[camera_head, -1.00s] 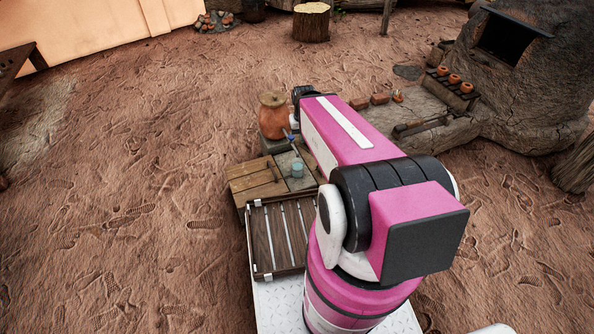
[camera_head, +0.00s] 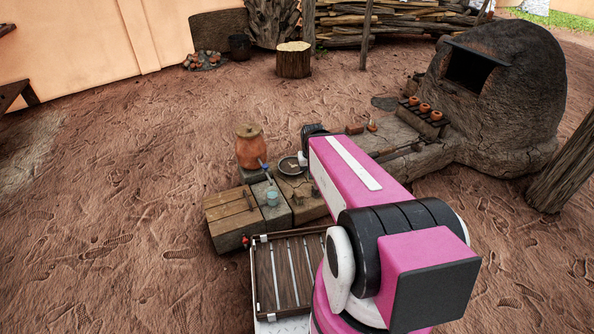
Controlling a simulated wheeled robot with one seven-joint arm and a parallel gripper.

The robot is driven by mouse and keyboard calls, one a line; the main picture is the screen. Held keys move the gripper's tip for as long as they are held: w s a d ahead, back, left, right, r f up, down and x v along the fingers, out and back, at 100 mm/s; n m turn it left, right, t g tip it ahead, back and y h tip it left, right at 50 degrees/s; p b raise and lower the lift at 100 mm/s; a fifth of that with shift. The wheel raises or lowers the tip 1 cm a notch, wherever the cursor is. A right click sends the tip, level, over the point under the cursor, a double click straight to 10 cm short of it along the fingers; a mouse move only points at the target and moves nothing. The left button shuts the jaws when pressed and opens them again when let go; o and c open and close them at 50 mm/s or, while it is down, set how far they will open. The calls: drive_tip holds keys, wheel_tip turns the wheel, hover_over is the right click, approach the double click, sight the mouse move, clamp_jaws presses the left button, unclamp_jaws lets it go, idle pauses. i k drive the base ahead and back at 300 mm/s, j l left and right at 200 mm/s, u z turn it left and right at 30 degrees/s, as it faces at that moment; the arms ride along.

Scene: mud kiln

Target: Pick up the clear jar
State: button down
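A small, clear, bluish jar (camera_head: 272,197) stands upright on a grey block (camera_head: 284,215) left of my arm in the head view. It looks like glass, and its contents are too small to make out. A wooden board or box top (camera_head: 232,212) lies just left of it. My pink arm reaches away from the camera to the right of the jar. The fingers of my gripper do not show; the arm hides the far end. Nothing is seen touching the jar.
A lidded clay pot (camera_head: 250,147) stands behind the jar, with a dark shallow dish (camera_head: 292,166) beside it. A slatted wooden rack (camera_head: 292,272) is in front. The mud kiln (camera_head: 498,90) and small orange pots (camera_head: 424,107) are at the right. Bare ground (camera_head: 120,190) lies left.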

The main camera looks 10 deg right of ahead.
sight(272, 192)
drive_tip(key=j, duration=2.9)
drive_tip(key=j+z, duration=0.15)
drive_tip(key=z, duration=0.3)
drive_tip(key=j+z, duration=0.2)
drive_tip(key=z, duration=0.2)
drive_tip(key=j+z, duration=0.15)
drive_tip(key=z, duration=0.3)
drive_tip(key=i+j, duration=0.1)
